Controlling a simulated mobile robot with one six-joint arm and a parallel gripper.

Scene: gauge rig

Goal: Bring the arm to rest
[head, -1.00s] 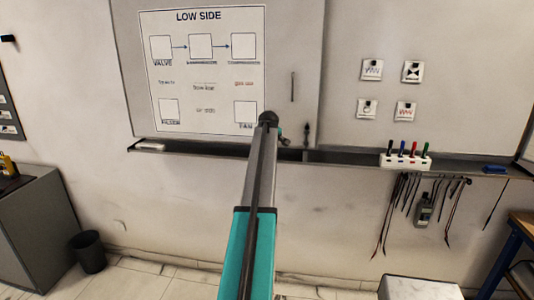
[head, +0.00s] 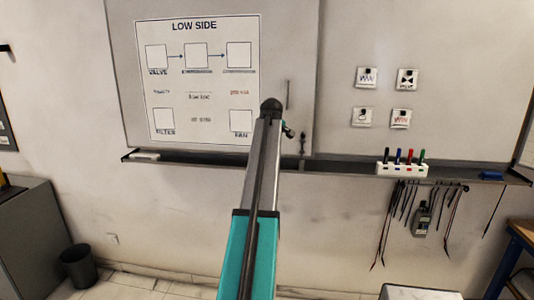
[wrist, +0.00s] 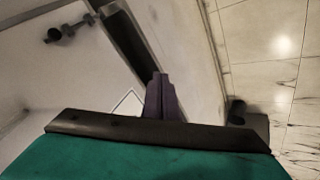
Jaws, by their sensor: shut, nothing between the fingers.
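My arm reaches forward and up from the bottom middle of the head view, toward the whiteboard. Its far end hides most of what lies beyond it, so my gripper is hard to make out there. In the wrist view my gripper (wrist: 161,97) shows as two dark purple fingers close together, with nothing between them. It points toward the pale wall and the dark ledge, and I see no contact.
A whiteboard (head: 290,45) with a LOW SIDE chart (head: 203,78) hangs ahead. Below it runs a ledge (head: 330,166) with a marker holder (head: 402,169) and a blue eraser (head: 492,175). Cables hang at the right. A dark bin (head: 79,267) stands at the left.

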